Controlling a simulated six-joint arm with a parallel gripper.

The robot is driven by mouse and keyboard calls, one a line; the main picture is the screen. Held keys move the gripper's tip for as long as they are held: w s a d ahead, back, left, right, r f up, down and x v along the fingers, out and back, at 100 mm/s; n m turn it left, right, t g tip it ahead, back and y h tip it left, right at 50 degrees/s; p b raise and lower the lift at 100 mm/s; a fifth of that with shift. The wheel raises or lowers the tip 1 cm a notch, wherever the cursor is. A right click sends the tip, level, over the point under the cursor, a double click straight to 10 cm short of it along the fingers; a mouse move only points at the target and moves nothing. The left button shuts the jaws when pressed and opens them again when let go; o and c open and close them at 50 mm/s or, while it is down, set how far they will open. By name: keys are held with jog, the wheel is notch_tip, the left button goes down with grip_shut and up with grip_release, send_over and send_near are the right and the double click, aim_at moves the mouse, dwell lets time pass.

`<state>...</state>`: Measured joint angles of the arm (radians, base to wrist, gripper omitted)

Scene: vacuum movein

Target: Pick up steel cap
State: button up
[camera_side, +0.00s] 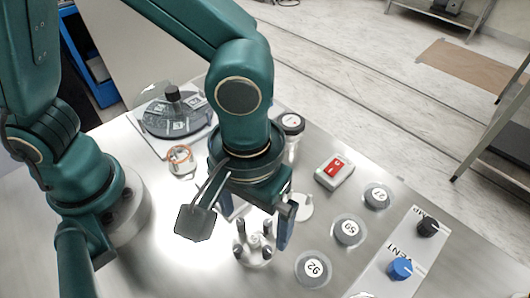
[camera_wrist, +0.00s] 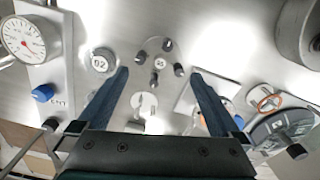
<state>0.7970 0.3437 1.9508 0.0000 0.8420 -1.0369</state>
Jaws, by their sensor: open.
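My gripper (camera_side: 257,217) is open, with its two blue fingers pointing down over the metal table. A round steel fixture with several dark-tipped posts (camera_side: 256,252) stands near the fingers; in the wrist view this fixture (camera_wrist: 160,64) lies ahead, between the fingertip lines. A pale round metal piece (camera_side: 301,206) lies behind the right finger, and this piece (camera_wrist: 144,101) also shows between the fingers in the wrist view. I cannot tell for certain which piece is the steel cap.
Numbered discs (camera_side: 313,268) lie to the right, beside a panel with a blue knob (camera_side: 400,268) and a black knob (camera_side: 428,227). A round dark-knobbed device (camera_side: 171,118) is at back left.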

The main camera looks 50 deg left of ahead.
aim_at(253, 240)
jog(key=shift+s+f, duration=0.25)
jog(key=shift+f, duration=2.35)
jog(key=shift+d, duration=0.1)
jog(key=c, duration=1.2)
jog(key=shift+o, duration=0.2)
jog(key=shift+r, duration=0.1)
